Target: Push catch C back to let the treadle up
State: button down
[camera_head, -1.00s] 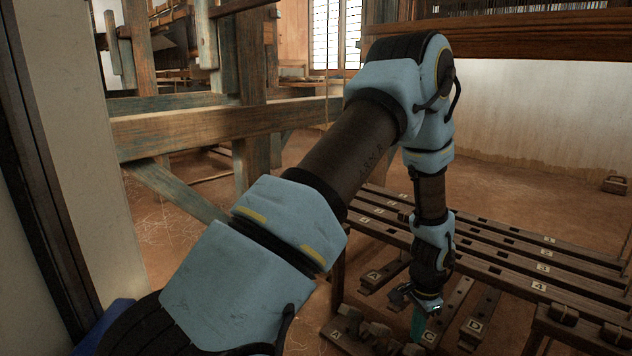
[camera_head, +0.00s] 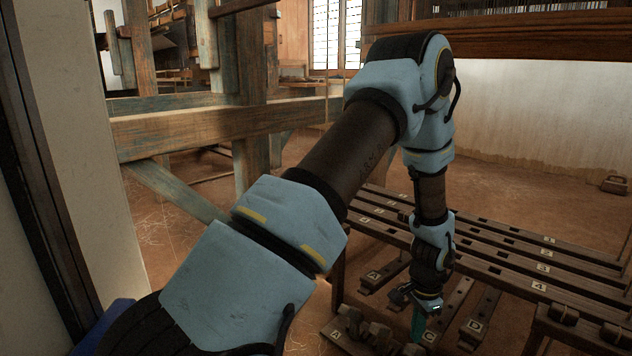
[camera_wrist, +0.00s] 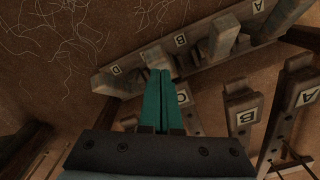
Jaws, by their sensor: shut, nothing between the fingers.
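My gripper (camera_wrist: 157,100) is shut and empty, its two teal fingers side by side and pointing down at the catch rail (camera_wrist: 203,61). It also shows in the head view (camera_head: 417,328). The rail carries letter plates D, B and A in the wrist view; the C plate on it is hidden, apparently behind my fingers. A wooden block, likely catch C (camera_wrist: 152,54), shows just beyond the fingertips; I cannot tell whether they touch it. The treadle marked C (camera_wrist: 190,118) lies just right of the fingers. It also shows in the head view (camera_head: 455,302).
Catch B's block (camera_wrist: 222,38) stands right of the fingers. Treadles B (camera_wrist: 243,105) and A (camera_wrist: 297,92) lie further right. The slotted, numbered rack (camera_head: 520,262) stands close beside my forearm. Bare earth floor (camera_wrist: 50,50) is open beyond the rail.

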jog(key=shift+f, duration=0.2)
jog(key=shift+f+b, duration=0.35)
jog(key=shift+f, duration=0.25)
jog(key=r+p, duration=0.4)
jog(key=s+a+r+p, duration=0.1)
jog(key=r+p, duration=0.1)
jog(key=shift+s+a+r, duration=0.1)
dwell(0.5)
